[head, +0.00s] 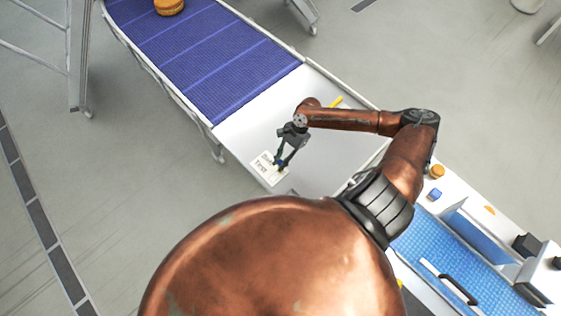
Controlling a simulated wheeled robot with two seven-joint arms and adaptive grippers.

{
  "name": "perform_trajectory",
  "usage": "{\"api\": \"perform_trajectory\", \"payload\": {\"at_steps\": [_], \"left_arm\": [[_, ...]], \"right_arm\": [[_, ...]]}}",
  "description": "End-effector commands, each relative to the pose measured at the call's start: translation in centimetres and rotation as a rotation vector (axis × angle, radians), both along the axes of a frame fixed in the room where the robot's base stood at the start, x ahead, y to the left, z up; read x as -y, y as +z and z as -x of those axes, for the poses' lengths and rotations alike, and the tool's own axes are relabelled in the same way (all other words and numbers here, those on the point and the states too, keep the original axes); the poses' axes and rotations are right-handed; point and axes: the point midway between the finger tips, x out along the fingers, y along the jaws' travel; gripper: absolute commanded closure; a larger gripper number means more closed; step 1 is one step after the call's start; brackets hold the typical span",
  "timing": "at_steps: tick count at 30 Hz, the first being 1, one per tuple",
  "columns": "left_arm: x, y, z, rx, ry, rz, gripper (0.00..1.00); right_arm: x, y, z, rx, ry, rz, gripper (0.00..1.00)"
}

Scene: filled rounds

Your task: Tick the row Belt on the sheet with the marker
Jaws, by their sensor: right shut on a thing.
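The white sheet (264,174) lies on the white end section of the conveyor, with dark lettering too small to read fully. My right gripper (281,163) is over the sheet's upper right part, fingers pointing down. It is shut on a small blue and dark thing, likely the marker (279,162), mostly hidden by the fingers. I cannot tell whether its tip touches the sheet. Which row is Belt cannot be made out, and no tick is clear. My left gripper is not in view.
A purple-blue belt (205,48) runs to the upper left with an orange round thing (169,6) on it. A yellow stick (336,102) lies behind my right arm. At right, a white unit has a light blue surface (447,262), a blue block (434,194) and an orange round thing (437,171).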

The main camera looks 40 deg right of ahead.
Motion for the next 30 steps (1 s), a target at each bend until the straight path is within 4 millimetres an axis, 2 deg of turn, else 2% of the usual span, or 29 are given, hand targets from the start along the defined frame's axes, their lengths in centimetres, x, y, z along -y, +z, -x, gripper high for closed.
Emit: {"api": "perform_trajectory", "payload": {"at_steps": [30], "left_arm": [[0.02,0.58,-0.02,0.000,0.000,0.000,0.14]], "right_arm": [[0.02,-0.18,0.13,-0.003,-0.001,0.000,1.00]]}}
